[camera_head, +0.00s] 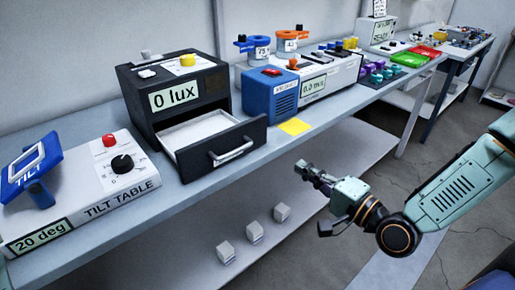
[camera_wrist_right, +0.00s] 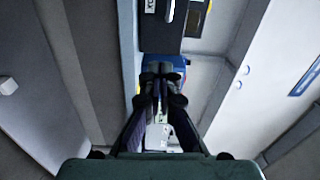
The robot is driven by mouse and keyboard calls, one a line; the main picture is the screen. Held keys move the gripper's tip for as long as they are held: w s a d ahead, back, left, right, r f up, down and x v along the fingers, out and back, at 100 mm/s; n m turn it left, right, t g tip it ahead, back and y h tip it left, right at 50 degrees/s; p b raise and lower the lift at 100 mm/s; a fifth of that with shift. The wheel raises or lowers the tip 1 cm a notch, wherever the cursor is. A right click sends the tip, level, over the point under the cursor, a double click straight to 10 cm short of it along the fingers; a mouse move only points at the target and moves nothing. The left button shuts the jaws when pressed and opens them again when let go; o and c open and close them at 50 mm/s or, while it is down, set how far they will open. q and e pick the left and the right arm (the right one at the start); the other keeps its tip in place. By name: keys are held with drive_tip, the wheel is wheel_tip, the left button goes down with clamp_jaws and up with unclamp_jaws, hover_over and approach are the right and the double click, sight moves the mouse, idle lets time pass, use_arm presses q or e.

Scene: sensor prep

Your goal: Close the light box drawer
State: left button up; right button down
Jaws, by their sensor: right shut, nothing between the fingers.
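The light box (camera_head: 185,90) is a black box on the bench with a "0 lux" label on its front. Its drawer (camera_head: 238,147) is pulled out toward the front edge, showing a pale, empty-looking interior. A light bar handle (camera_head: 232,151) is on the dark drawer front. My right gripper (camera_head: 304,170) is shut and empty, in front of the bench, to the right of the drawer and apart from it. In the right wrist view, the shut fingers (camera_wrist_right: 160,72) point up the picture, with the dark drawer front (camera_wrist_right: 160,38) beyond. My left gripper is not in view.
A tilt table (camera_head: 105,190) stands left of the light box. A blue device (camera_head: 270,95) and a yellow pad (camera_head: 294,127) are right of the drawer. Several small white blocks (camera_head: 226,253) sit on the lower shelf. Space in front of the drawer is clear.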

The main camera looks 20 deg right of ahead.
drive_tip(key=b, duration=0.4)
approach(258, 135)
drive_tip(key=shift+m, duration=0.4)
drive_tip(key=b+x, duration=0.1)
drive_tip(key=x, duration=0.4)
drive_tip(key=shift+a+f, duration=0.1)
drive_tip(key=shift+f, duration=0.05)
drive_tip(key=shift+w+a+b, duration=0.25)
drive_tip(key=shift+w+b, duration=0.15)
drive_tip(key=shift+w, duration=0.45)
